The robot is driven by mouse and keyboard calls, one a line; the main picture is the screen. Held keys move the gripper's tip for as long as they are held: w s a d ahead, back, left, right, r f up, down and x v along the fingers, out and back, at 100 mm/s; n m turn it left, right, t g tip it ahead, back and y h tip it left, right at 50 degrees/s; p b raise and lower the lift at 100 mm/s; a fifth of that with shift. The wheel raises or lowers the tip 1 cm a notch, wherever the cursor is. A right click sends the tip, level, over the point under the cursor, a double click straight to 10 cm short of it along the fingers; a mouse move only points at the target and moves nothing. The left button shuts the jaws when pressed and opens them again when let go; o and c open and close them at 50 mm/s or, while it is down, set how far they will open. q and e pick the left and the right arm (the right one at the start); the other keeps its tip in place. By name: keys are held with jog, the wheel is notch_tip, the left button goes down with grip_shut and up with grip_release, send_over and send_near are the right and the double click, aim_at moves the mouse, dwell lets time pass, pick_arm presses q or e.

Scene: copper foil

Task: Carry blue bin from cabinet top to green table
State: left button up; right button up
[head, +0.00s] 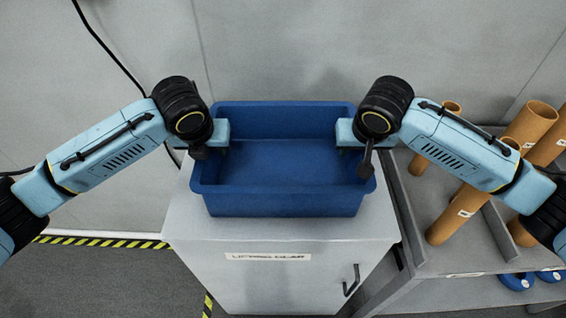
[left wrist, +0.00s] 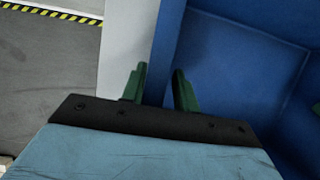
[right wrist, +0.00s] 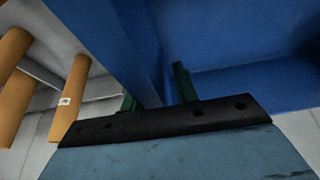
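The blue bin (head: 285,197) is an open, empty rectangular tub standing upright on the grey cabinet (head: 290,270). My left gripper (head: 200,150) is at the bin's left wall, pointing down. In the left wrist view its fingers (left wrist: 160,92) are spread, with the bin's blue wall (left wrist: 168,40) running between them. My right gripper (head: 366,158) is at the bin's right wall, also pointing down. In the right wrist view its fingers (right wrist: 156,94) are spread on either side of the wall (right wrist: 115,45); the outer finger is partly hidden by the rim.
A grey shelf or table (head: 440,262) with several cardboard tubes (head: 458,212) stands right of the cabinet. Blue round items (head: 517,281) lie at its lower right. A wall is close behind. Yellow-black tape (head: 100,242) marks the open floor at left. The green table is not in view.

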pick_arm(q)
jog(key=shift+f, duration=0.2)
pick_arm(e)
jog(key=shift+f, duration=0.2)
pick_arm(q)
grip_shut()
pick_arm(e)
grip_shut()
pick_arm(q)
jog(key=shift+w+r, duration=0.1)
pick_arm(e)
jog(key=shift+w+r, duration=0.1)
dwell(0.8)
